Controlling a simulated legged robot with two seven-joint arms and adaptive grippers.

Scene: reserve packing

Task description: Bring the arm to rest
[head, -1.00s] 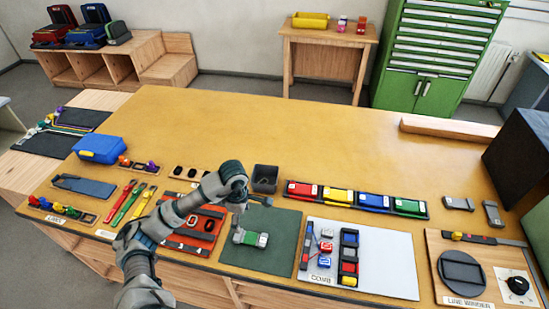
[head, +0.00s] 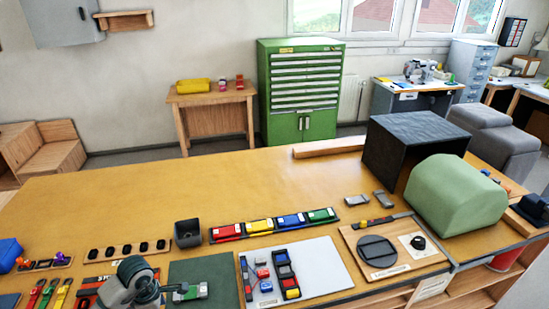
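My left arm comes in at the bottom left of the head view, with a rounded grey joint uppermost. My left gripper (head: 170,288) is small and dark beside it, partly hidden, at the left edge of the green mat (head: 217,273). A small grey and green device (head: 190,292) lies on the mat close to the gripper. I cannot tell whether they touch or whether the fingers are open. My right gripper is not in view.
A black open bin (head: 187,233) and a tray of coloured blocks (head: 275,226) stand behind the mat. A white board (head: 318,265) and a wooden winder board (head: 395,248) lie to the right. A green rounded cover (head: 460,195) stands far right. The table's back middle is clear.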

